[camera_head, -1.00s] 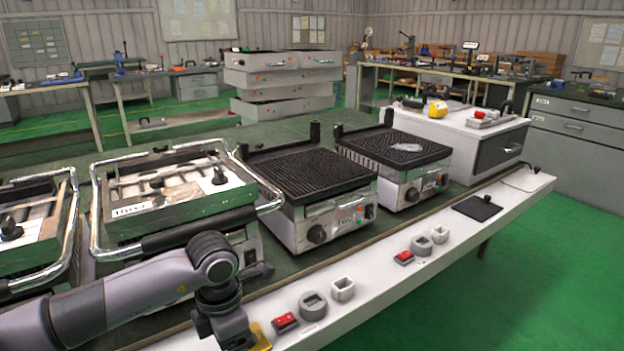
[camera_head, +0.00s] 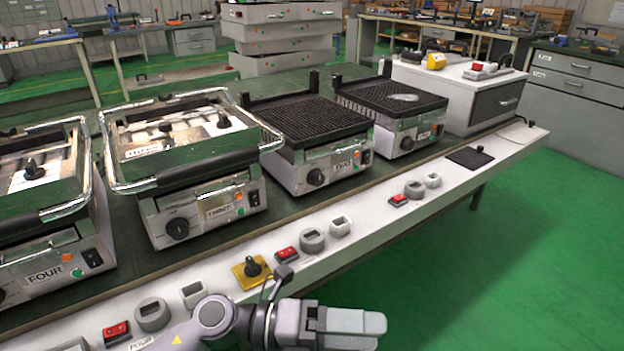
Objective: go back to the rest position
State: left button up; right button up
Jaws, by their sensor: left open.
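My left arm (camera_head: 215,318) comes in at the bottom, and my left gripper (camera_head: 362,324) is off the front edge of the white ledge, over the green floor. It is open and seen side-on, so the gap between its fingers hardly shows; I see nothing held in it. A yellow plate with a black knob (camera_head: 252,270) rests on the ledge, apart from the gripper. My right gripper is out of view.
The white ledge (camera_head: 375,212) carries red switches (camera_head: 287,254) and grey sockets (camera_head: 312,240). The green floor (camera_head: 500,270) at right is clear.

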pick_arm(q)
jog(key=w+a+f+n+t+y, duration=0.35)
jog(key=a+n+t, duration=0.45)
jog(key=n, duration=0.6)
jog(key=w+a+f+n+t+y, duration=0.25)
jog(key=a+n+t+y, duration=0.3)
jog(key=n+t, duration=0.6)
jog(key=s+a+f+n+g+y, duration=0.65)
jog(key=s+a+f+n, duration=0.5)
jog(key=f, duration=0.35)
notch_tip(320, 180, up, 12)
jog(key=a+g+p, duration=0.1)
jog(key=p, duration=1.4)
jog(key=shift+s+a+r, duration=0.15)
jog(key=shift+s+a, duration=0.1)
jog(key=shift+s, duration=0.15)
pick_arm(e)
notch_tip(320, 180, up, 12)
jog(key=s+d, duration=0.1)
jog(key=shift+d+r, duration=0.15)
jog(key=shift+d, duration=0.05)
